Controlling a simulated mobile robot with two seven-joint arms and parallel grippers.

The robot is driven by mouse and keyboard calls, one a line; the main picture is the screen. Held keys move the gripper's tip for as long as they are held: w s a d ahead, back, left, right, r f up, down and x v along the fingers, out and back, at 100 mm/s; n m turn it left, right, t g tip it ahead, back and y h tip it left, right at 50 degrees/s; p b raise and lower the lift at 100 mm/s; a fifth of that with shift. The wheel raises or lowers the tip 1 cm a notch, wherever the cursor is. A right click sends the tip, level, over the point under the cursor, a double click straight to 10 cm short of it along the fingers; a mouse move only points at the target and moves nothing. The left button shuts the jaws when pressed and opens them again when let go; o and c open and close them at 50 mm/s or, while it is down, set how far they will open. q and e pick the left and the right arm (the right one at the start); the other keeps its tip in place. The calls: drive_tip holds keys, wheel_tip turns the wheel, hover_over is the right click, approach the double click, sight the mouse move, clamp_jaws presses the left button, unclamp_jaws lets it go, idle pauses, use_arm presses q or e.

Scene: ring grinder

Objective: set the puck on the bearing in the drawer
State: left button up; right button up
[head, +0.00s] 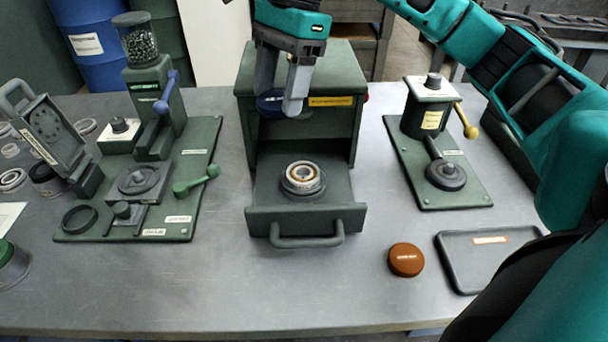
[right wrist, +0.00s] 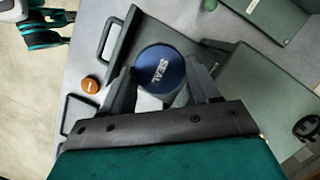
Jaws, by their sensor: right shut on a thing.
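My right gripper (head: 280,104) is shut on a blue puck (head: 270,103), above and behind the open drawer (head: 262,192). In the right wrist view the puck (right wrist: 160,70) shows the word SEAL, and the fingers of my right gripper (right wrist: 160,88) are on either side of it. The drawer is pulled out from its dark green housing (head: 346,128). The bearing (head: 303,176), a metal ring in a round seat, sits in the middle of the drawer. The puck is apart from the bearing. In the right wrist view the puck hides the bearing. My left gripper is not seen.
A green base with a yellow-handled press (head: 435,115) stands right of the drawer. A grinder with a blue lever (head: 160,95) stands left. The front middle of the table is clear.

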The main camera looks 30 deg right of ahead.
drive_tip(key=s+d+r+m+t+h+b, duration=0.1)
drive_tip(key=s+d+r+m+t+b, duration=0.2)
drive_tip(key=r+m, duration=0.5)
drive_tip(key=f, duration=0.6)
drive_tip(key=w+f+m, duration=0.1)
drive_tip(key=f, duration=0.4)
drive_tip(key=d+f+m+b, duration=0.1)
drive_tip(key=f, duration=0.5)
drive_tip(key=shift+w+f, duration=0.25)
drive_tip(key=shift+f, duration=0.1)
drive_tip(key=shift+f+b, duration=0.3)
drive_tip(key=shift+f, duration=1.85)
drive_tip(key=shift+a, duration=0.1)
drive_tip(key=shift+f, duration=0.25)
drive_tip(key=o, duration=1)
drive_tip(key=shift+r, duration=0.1)
